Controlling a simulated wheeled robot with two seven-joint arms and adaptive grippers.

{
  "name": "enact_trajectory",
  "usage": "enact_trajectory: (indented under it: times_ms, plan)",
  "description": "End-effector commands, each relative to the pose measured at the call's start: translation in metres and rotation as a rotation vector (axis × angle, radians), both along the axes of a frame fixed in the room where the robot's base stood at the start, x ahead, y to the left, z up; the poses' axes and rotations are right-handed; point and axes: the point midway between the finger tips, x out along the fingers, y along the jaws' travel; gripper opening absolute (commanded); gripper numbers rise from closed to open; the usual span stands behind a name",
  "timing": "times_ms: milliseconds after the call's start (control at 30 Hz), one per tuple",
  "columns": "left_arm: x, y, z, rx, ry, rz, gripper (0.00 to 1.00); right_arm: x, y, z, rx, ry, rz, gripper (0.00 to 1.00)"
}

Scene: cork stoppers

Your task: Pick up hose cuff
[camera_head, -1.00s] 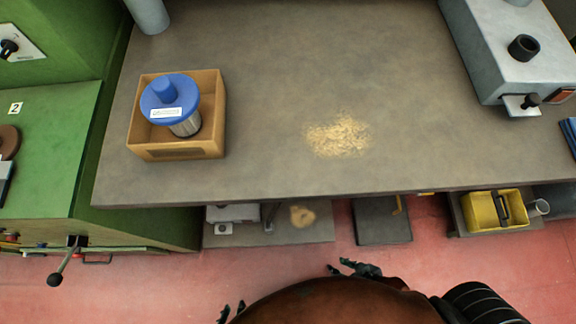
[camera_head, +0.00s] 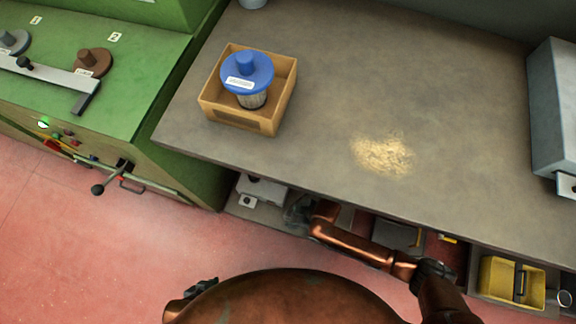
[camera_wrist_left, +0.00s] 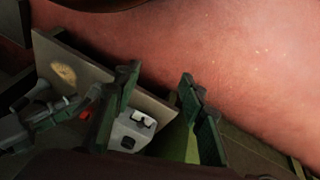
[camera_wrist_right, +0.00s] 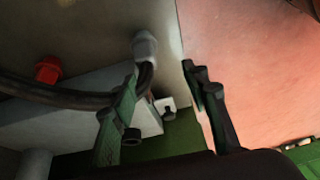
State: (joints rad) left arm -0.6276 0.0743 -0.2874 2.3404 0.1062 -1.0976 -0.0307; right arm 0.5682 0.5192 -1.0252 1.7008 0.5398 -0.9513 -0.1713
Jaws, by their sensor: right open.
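A light grey cuff (camera_wrist_right: 145,48), which looks like the hose cuff, sits at the end of a black hose (camera_wrist_right: 60,94) in the right wrist view. My right gripper (camera_wrist_right: 165,82) is open and empty. The cuff lies just beyond its left fingertip, and I cannot tell whether they touch. In the head view my right gripper (camera_head: 298,212) is under the bench's front edge, near a grey box (camera_head: 262,190), and I cannot make out the cuff there. My left gripper (camera_wrist_left: 157,84) is open and empty; it shows dark at the lower left in the head view (camera_head: 205,285).
The bench (camera_head: 330,80) overhangs the low shelf. On it are a wooden box (camera_head: 240,115) with a blue-lidded canister (camera_head: 247,72) and a sawdust pile (camera_head: 383,156). A yellow bin (camera_head: 510,284) stands lower right. A green machine (camera_head: 120,90) borders the left; red floor (camera_head: 90,250) is clear.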

Motion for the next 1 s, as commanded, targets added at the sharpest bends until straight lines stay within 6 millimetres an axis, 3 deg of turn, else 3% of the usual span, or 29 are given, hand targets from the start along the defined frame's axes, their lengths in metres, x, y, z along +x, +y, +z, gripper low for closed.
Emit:
enact_trajectory:
  times_ms: [167,333,567,733,1000]
  plan:
    - [0.000,0.000,-0.002,-0.001,0.000,0.001,0.38,0.019,-0.011,-0.004,-0.051,-0.018,0.035,0.42]
    - [0.012,-0.012,-0.019,-0.032,-0.060,0.009,0.38,0.020,-0.005,-0.021,-0.052,-0.016,0.037,0.42]
    - [0.023,-0.019,-0.027,-0.056,-0.113,0.019,0.38,0.022,-0.001,-0.028,-0.051,-0.019,0.036,0.42]
    - [0.035,-0.030,-0.046,-0.089,-0.186,0.039,0.38,0.020,0.005,-0.044,-0.050,-0.014,0.035,0.42]
    - [0.039,-0.020,-0.079,-0.062,-0.301,0.039,0.38,0.021,0.013,-0.066,-0.050,-0.015,0.035,0.42]
